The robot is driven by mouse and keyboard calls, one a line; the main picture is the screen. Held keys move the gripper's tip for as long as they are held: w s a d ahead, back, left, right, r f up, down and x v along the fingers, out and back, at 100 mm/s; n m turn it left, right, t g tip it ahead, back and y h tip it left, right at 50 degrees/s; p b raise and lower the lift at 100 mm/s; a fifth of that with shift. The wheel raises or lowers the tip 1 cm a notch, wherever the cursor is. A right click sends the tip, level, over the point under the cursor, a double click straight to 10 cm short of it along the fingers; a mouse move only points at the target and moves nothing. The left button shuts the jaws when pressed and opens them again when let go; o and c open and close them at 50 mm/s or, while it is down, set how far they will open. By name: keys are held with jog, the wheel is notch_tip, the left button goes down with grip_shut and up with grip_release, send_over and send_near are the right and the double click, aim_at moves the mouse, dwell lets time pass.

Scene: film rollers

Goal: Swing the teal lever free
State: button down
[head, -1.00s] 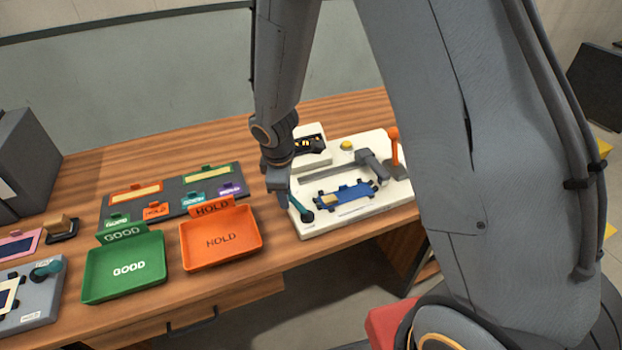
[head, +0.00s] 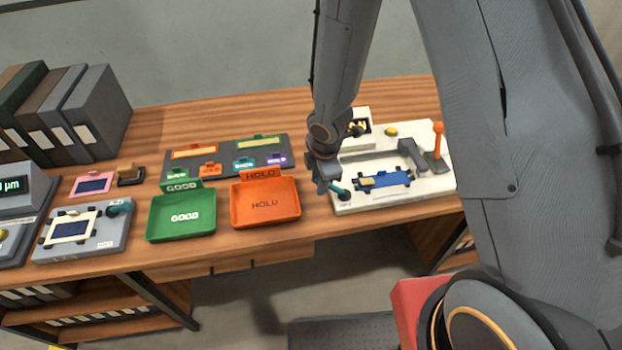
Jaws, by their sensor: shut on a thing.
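The teal lever (head: 341,191) sits at the front left corner of the white fixture (head: 384,202), with its round hub toward the right. My gripper (head: 327,184) is shut on the lever's handle end, at the fixture's left edge. The fingers hide part of the handle. A blue piece with a small tan block (head: 367,183) on it lies on the fixture just right of the lever. A second teal lever (head: 120,206) is on the grey fixture at the left, away from my gripper.
The orange HOLD tray (head: 265,204) stands close to the left of my gripper, with the green GOOD tray (head: 180,217) beyond it. A grey arm and an orange lever (head: 437,138) rise at the fixture's right. Grey label board (head: 226,157) lies behind the trays.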

jog(key=shift+d, duration=0.1)
dwell(0.4)
jog(key=c, duration=1.5)
grip_release()
jog(key=shift+w+d, duration=0.1)
jog(key=shift+a, duration=0.2)
